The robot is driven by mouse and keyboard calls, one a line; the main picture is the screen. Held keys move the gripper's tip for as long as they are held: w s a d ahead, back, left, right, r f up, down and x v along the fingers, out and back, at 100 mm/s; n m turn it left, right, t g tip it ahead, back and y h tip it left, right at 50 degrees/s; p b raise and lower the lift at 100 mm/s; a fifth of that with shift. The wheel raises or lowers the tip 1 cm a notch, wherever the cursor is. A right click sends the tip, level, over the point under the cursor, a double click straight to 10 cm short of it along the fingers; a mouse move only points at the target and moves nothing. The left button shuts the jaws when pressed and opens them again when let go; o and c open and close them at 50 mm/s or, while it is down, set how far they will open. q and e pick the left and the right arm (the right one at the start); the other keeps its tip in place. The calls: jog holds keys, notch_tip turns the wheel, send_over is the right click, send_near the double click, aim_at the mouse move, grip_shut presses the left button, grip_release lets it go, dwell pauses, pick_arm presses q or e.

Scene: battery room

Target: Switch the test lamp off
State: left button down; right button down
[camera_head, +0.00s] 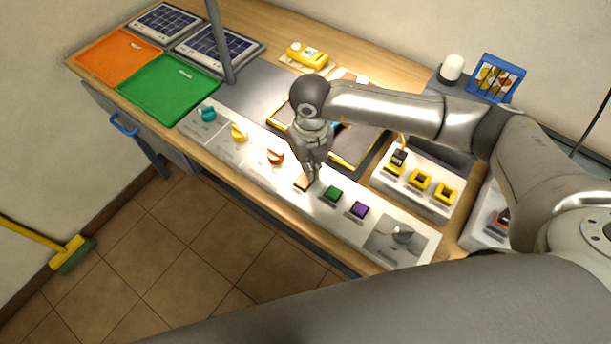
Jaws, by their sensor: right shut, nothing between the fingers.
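My right gripper (313,176) is shut and points down at the white control panel (256,180) on the bench's front edge. Its fingertips are at an orange-brown button (302,185) and partly cover it; I cannot tell whether they touch or press it. Beside that button are a green button (333,193) and a purple button (359,209). Teal (208,114), yellow (239,132) and orange (275,156) knobs are to the left. A grey switch (402,235) is at the panel's right end. I cannot tell which thing is the test lamp. My left gripper is not in view.
Orange (118,56) and green (168,89) mats and solar panels (164,20) lie at the left. A grey post (219,42) rises from the bench. A yellow meter (307,54), a white cylinder (452,67) and a blue rack (495,78) are at the back. Yellow sockets (420,179) are at the right.

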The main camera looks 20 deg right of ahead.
jog(key=shift+f, duration=0.25)
jog(key=shift+s+r, duration=0.1)
jog(key=shift+r+p, duration=0.45)
jog(key=shift+r, duration=0.35)
jog(key=shift+r+p, duration=1.35)
jog(key=shift+r, duration=1.3)
jog(key=shift+f, duration=0.1)
